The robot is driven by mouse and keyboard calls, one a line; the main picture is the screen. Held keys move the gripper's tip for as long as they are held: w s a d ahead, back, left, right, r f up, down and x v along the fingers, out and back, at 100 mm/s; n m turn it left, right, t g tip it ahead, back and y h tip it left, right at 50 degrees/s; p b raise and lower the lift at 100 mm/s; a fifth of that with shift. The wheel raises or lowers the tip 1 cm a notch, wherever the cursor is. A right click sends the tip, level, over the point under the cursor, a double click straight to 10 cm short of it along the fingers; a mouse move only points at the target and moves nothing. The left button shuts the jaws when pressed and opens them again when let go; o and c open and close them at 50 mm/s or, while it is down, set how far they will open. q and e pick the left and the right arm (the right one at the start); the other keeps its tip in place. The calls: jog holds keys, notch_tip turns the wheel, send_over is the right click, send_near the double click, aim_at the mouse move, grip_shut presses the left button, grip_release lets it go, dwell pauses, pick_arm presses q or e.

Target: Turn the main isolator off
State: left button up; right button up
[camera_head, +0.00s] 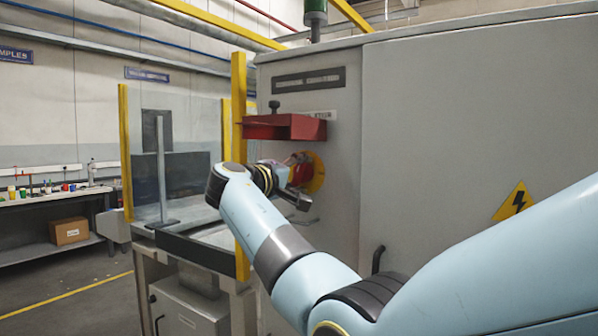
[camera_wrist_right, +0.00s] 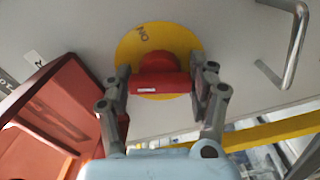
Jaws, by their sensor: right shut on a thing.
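The main isolator is a red rotary handle (camera_wrist_right: 160,74) on a round yellow plate (camera_wrist_right: 128,48), fixed to the grey cabinet. In the right wrist view the two fingers of my right gripper (camera_wrist_right: 160,80) are on either side of the red handle, shut on it. The handle's bar lies across the picture between the fingertips. In the head view the yellow plate (camera_head: 318,173) and red handle (camera_head: 301,175) are partly hidden by my right gripper (camera_head: 292,182). My left gripper is not in view.
A red box-like shelf (camera_head: 284,127) juts from the cabinet (camera_head: 450,120) just above the isolator. A metal bar handle (camera_wrist_right: 292,45) is near the gripper in the wrist view. Yellow posts (camera_head: 239,100) and a clear guard panel stand to the left.

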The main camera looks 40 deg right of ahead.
jog(key=shift+r+n+p, duration=0.1)
jog(key=shift+n+p, duration=0.75)
jog(key=shift+n, duration=1.05)
jog(key=o, duration=0.9)
jog(key=shift+w+a, duration=0.1)
jog(key=shift+c, duration=0.2)
jog(key=v, duration=0.7)
jog(key=shift+a, duration=0.2)
jog(key=shift+f, duration=0.2)
